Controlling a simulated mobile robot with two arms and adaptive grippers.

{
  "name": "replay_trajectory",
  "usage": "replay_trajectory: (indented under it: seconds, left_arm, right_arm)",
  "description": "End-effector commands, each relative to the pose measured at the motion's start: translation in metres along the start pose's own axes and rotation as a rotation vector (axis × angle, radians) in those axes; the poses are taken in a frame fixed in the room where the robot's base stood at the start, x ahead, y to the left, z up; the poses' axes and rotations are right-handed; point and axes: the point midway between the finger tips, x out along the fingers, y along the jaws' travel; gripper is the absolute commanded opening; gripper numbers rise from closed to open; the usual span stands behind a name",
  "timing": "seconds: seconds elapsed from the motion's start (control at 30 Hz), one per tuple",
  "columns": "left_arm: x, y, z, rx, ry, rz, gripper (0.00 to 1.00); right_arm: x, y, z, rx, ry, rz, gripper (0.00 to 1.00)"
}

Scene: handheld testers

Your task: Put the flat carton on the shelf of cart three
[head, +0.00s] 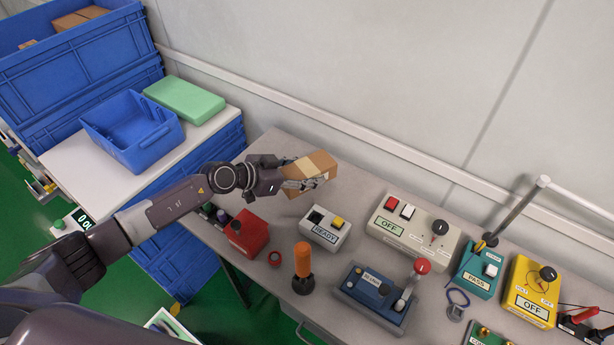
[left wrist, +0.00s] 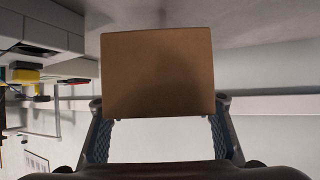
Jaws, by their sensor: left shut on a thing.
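A brown cardboard carton (head: 317,165) with a paler tape band is held by my left gripper (head: 303,184) above the far side of the grey bench. In the left wrist view the carton (left wrist: 157,72) shows its plain brown face between the two fingers of my left gripper (left wrist: 160,108). The fingers are shut on it. No cart marked three can be made out, and no shelf of it shows. My right gripper is not in view.
The grey bench (head: 372,180) holds several testers, among them a READY box (head: 325,232) and an OFF box (head: 412,228). A red box (head: 247,232) sits near my left arm. Left is a white-topped table (head: 90,165) with a blue bin (head: 130,135) and green slab (head: 184,98).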

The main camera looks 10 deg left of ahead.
Motion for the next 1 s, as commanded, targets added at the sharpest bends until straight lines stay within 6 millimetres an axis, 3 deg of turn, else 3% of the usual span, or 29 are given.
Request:
replay_trajectory:
  seconds: [0.03, 0.17, 0.5, 0.73, 1.0]
  left_arm:
    - [-0.010, -0.001, -0.020, 0.004, 0.006, -0.001, 0.14]
    - [-0.026, -0.001, -0.049, 0.005, 0.005, -0.002, 0.14]
    - [-0.060, 0.000, -0.112, 0.004, 0.005, -0.001, 0.14]
    - [-0.072, 0.000, -0.133, 0.002, 0.003, -0.001, 0.14]
    - [-0.077, 0.004, -0.139, 0.003, 0.003, 0.005, 0.14]
  right_arm:
    - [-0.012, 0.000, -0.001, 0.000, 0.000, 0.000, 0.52]
    - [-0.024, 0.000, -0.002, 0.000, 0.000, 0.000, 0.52]
    - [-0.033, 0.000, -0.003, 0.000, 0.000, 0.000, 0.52]
    - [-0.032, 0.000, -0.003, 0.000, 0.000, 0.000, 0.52]
    - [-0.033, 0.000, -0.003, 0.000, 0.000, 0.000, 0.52]
